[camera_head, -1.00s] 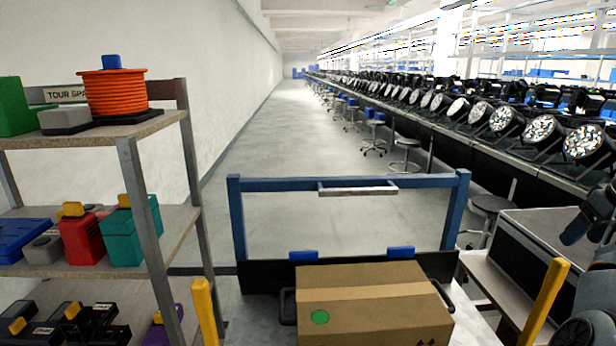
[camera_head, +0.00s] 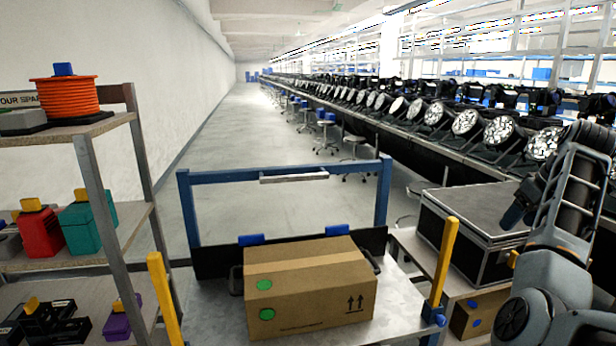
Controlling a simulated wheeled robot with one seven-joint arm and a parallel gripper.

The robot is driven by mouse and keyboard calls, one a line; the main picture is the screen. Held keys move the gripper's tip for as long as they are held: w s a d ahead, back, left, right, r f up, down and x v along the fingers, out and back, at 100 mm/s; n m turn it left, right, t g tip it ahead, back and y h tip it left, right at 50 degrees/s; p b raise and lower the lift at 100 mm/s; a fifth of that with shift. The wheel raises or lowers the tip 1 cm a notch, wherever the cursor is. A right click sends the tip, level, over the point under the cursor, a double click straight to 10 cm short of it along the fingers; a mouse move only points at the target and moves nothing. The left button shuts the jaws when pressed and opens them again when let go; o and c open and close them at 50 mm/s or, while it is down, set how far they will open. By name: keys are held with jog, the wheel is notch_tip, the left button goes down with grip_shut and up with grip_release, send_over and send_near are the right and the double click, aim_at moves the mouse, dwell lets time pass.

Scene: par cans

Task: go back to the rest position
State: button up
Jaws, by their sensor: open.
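My arm (camera_head: 560,230) is folded up at the right edge of the view. A dark end piece that looks like my gripper (camera_head: 516,208) sticks out on its left side, above the black case; its fingers are not clearly separated and nothing shows held in it. A cardboard box (camera_head: 310,285) with green dots and two up arrows lies on a cart (camera_head: 395,318) with a blue frame, left of my arm and apart from it.
A shelf rack (camera_head: 88,160) with an orange cable reel (camera_head: 64,97) and coloured cases stands at left. Yellow posts (camera_head: 163,298) flank the cart. A black case (camera_head: 480,225) stands right, above another box (camera_head: 480,312). Lamps (camera_head: 465,122) line a long bench; the left aisle floor is clear.

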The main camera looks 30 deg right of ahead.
jog(key=s+a+f+t+h, duration=0.1)
jog(key=s+a+f+h, duration=0.1)
jog(key=a+f, duration=0.4)
jog(key=s+a+f+n+h, duration=0.1)
jog(key=s+a+f, duration=0.2)
jog(key=f, duration=0.6)
jog(key=s+a+f+t+h, duration=0.1)
jog(key=s+a+f+h, duration=0.1)
jog(key=a+f, duration=0.4)
jog(key=s+a+f+n+t, duration=0.1)
jog(key=s+a+f+t, duration=0.1)
jog(key=s+a, duration=0.4)
jog(key=s+a+f+n+t, duration=0.1)
jog(key=s+a+f, duration=0.15)
jog(key=a, duration=0.55)
jog(key=s+a+r+t+y, duration=0.5)
jog(key=s+a+r+y, duration=0.1)
jog(key=s+a+r, duration=1)
jog(key=s+a, duration=0.2)
jog(key=s, duration=0.1)
jog(key=shift+a+r+t, duration=0.15)
jog(key=shift+a+t, duration=0.15)
jog(key=shift+a, duration=0.05)
jog(key=shift+c, duration=0.4)
